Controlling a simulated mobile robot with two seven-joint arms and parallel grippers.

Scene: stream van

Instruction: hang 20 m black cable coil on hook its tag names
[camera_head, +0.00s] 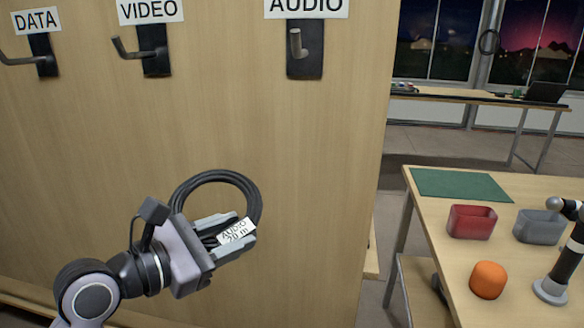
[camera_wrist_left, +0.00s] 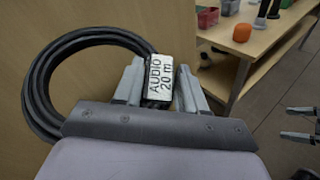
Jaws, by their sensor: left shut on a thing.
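A black cable coil (camera_head: 257,192) hangs in my left gripper (camera_head: 238,235), with the wood panel behind it. Its white tag reads AUDIO 20 m (camera_head: 236,231). My left gripper is shut on the coil near the tag. In the left wrist view the coil (camera_wrist_left: 40,85) loops out to the left of the fingers (camera_wrist_left: 160,90). The AUDIO hook (camera_head: 296,43) is bare, above and right of the coil. The VIDEO hook (camera_head: 130,50) and DATA hook (camera_head: 20,60) are bare too. My right gripper (camera_wrist_left: 288,122) shows at the wrist view's right edge, fingers apart and empty.
Right of the panel, a table holds a green mat (camera_head: 460,185), a red bin (camera_head: 471,222), a grey bin (camera_head: 537,227), an orange rounded object (camera_head: 488,280) and a black stand (camera_head: 568,260). A farther bench (camera_head: 470,96) stands by the windows. The panel below the hooks is clear.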

